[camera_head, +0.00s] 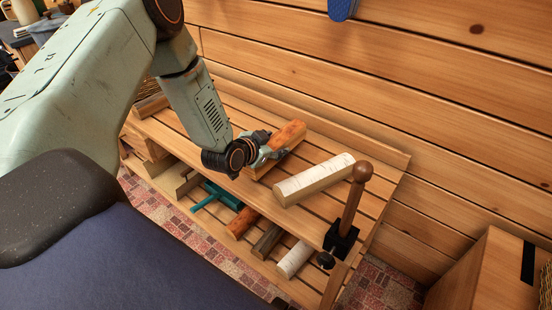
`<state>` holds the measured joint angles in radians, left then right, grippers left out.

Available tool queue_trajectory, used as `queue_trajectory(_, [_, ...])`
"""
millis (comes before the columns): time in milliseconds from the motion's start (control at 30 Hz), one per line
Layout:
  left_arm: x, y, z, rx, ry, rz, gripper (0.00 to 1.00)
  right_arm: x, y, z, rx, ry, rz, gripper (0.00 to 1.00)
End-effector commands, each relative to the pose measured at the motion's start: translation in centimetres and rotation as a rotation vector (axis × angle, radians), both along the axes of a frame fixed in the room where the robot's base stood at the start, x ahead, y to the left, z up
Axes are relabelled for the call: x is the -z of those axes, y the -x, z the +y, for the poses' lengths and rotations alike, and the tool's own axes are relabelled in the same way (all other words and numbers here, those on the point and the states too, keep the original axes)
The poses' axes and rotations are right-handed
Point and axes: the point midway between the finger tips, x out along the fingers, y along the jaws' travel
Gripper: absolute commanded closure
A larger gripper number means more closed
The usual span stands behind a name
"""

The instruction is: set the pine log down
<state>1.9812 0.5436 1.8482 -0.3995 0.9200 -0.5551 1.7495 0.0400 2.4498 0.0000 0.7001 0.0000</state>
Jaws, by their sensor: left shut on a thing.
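The pine log (289,134), with orange-brown bark and a pale cut side, is at the upper shelf of the slatted wooden rack (232,104). My left gripper (267,149) is shut on it, coming from the left. The gripper hides part of the log. The log is at or just above the slats; I cannot tell whether it touches them. My right gripper is not in view.
A white-barked log (314,179) lies just right of the pine log. A wooden post with a round knob (353,198) stands at the rack's front right corner. The lower shelf holds several logs, including a reddish one (242,222), and a teal object (213,196).

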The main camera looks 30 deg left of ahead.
Motion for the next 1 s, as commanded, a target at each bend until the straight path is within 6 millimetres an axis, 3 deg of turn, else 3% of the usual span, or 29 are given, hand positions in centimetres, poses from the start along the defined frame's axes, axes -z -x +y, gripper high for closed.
queue_trajectory(267, [3.4,0.0,-0.2,0.001,-0.002,-0.001,0.94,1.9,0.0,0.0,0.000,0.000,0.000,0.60])
queue_trajectory(667, [3.8,0.0,-0.3,0.000,-0.001,-0.002,0.94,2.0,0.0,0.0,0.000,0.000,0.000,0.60])
queue_trajectory(700, [3.8,0.1,-0.3,0.001,-0.001,0.001,0.41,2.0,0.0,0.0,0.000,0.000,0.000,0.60])
queue_trajectory(933, [3.8,0.1,-0.3,0.001,0.000,0.001,0.21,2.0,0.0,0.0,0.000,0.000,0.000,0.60])
queue_trajectory(1000, [3.8,0.1,-0.3,0.001,0.000,0.001,0.20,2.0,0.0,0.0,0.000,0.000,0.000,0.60])
